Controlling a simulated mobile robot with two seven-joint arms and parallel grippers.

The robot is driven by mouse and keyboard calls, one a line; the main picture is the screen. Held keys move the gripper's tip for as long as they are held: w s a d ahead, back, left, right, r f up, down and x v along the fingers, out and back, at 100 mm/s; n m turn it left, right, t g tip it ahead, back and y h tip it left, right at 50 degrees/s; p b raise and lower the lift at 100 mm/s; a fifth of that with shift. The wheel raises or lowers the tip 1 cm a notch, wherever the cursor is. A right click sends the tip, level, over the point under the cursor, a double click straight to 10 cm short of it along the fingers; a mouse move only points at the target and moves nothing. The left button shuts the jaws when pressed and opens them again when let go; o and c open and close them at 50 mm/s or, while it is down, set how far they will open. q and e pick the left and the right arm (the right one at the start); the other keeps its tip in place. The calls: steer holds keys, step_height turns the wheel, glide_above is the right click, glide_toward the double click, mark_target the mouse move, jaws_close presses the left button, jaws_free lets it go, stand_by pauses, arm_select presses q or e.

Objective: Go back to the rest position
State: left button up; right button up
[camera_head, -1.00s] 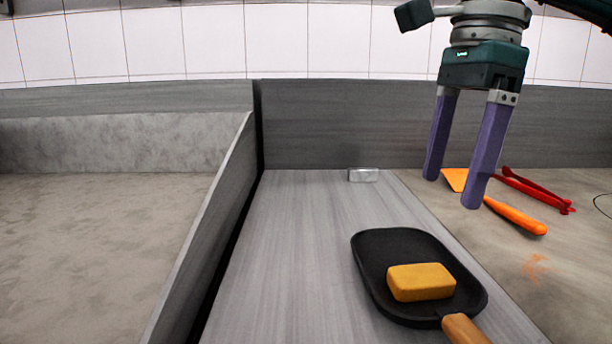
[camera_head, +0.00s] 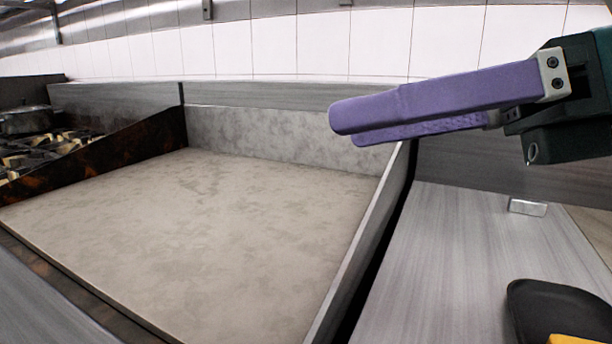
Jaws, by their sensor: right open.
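My right gripper (camera_head: 345,128) comes in from the right edge, high above the divider between the griddle and the steel counter. Its two purple fingers point left, one partly behind the other. It is open with nothing between the fingers. My left gripper is not in view. A black pan (camera_head: 545,300) sits on the steel counter at the lower right, cut off by the frame edge. A yellow block (camera_head: 575,339) in it shows only at its top edge.
The wide flat griddle (camera_head: 210,230) is empty, with raised walls around it. A small metal block (camera_head: 527,207) lies at the back of the steel counter (camera_head: 440,260). A stove with a pot (camera_head: 25,120) stands at the far left. White tiles line the back.

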step_height(320, 180, up, 9)
steer(key=w+a+m+t+y+p, duration=0.1)
steer(key=m+t+y+p, duration=0.1)
steer(key=m+t+y, duration=0.35)
steer(key=w+d+r+m+t+h+p, duration=0.15)
steer(key=d+m+t+h, duration=0.35)
steer(key=m, duration=0.5)
steer(key=w+d+m+t+h+p, duration=0.25)
steer(key=m+t+h, duration=0.4)
steer(key=m, duration=0.45)
steer(key=s+d+f+m+g+h+p, duration=0.2)
steer(key=s+d+f+m+g+h, duration=0.25)
steer(key=f+m, duration=0.35)
steer(key=s+d+f+m+g+h+p, duration=0.2)
steer(key=s+d+f+m+g+h, duration=0.2)
steer(key=f+m+g+h, duration=0.25)
steer(key=s+a+f+m+g+y+p, duration=0.15)
steer(key=s+f+g, duration=0.25)
steer(key=s, duration=0.4)
steer(key=s+a+f+m+g+y+p, duration=0.1)
steer(key=s+a+f+m+g, duration=0.15)
steer(key=s, duration=0.55)
step_height(320, 180, up, 36)
steer(key=w+p, duration=0.1)
steer(key=p, duration=3.5)
steer(key=shift+d+r+p, duration=0.25)
steer(key=shift+d+p, duration=0.15)
